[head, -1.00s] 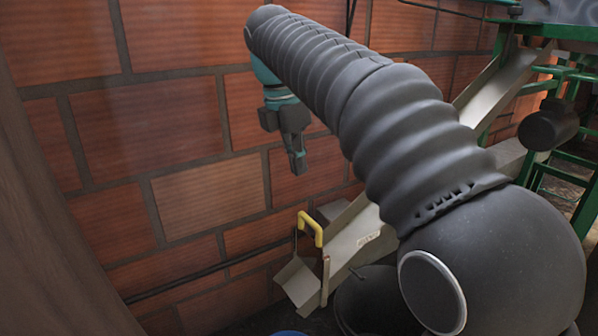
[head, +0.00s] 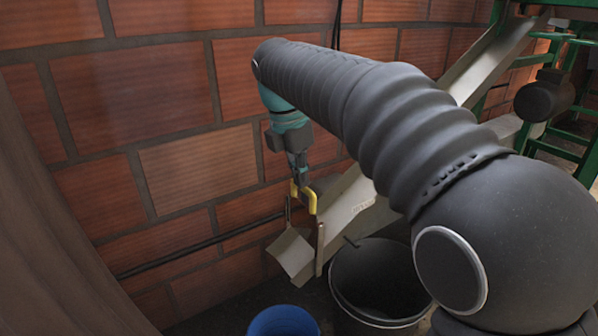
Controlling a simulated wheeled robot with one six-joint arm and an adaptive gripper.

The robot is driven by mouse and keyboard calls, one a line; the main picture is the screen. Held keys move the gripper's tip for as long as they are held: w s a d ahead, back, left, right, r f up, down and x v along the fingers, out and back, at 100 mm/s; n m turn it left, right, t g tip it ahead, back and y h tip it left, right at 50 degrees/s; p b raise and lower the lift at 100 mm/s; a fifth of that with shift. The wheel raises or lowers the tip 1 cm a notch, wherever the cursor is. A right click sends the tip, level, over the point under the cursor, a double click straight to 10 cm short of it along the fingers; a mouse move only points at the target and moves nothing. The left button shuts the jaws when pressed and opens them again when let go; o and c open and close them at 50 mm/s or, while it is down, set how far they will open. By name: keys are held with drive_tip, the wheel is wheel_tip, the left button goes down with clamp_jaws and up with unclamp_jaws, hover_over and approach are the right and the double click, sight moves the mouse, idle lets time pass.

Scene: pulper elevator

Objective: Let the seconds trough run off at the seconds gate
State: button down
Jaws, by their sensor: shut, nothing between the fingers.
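The seconds trough appears to be the pale metal chute (head: 345,208) sloping down to the left along the brick wall; my arm hides its middle. A yellow handle (head: 303,196) stands at its lower end, on what looks like the gate. A pale spout plate (head: 291,252) hangs below it. My gripper (head: 299,180) points down right at the yellow handle, its fingers shut and overlapping the handle's top in the picture. Whether they touch it I cannot tell. No flow is visible at the spout.
A dark round bin (head: 375,282) stands on the floor below the trough. A blue bucket (head: 283,321) stands left of it, near the spout. The brick wall (head: 180,120) is close behind my gripper. A green frame (head: 560,140) stands at the right.

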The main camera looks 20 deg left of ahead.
sight(303, 215)
wheel_tip(303, 215, down, 7)
drive_tip(key=shift+f+b, duration=0.1)
drive_tip(key=shift+b, duration=0.45)
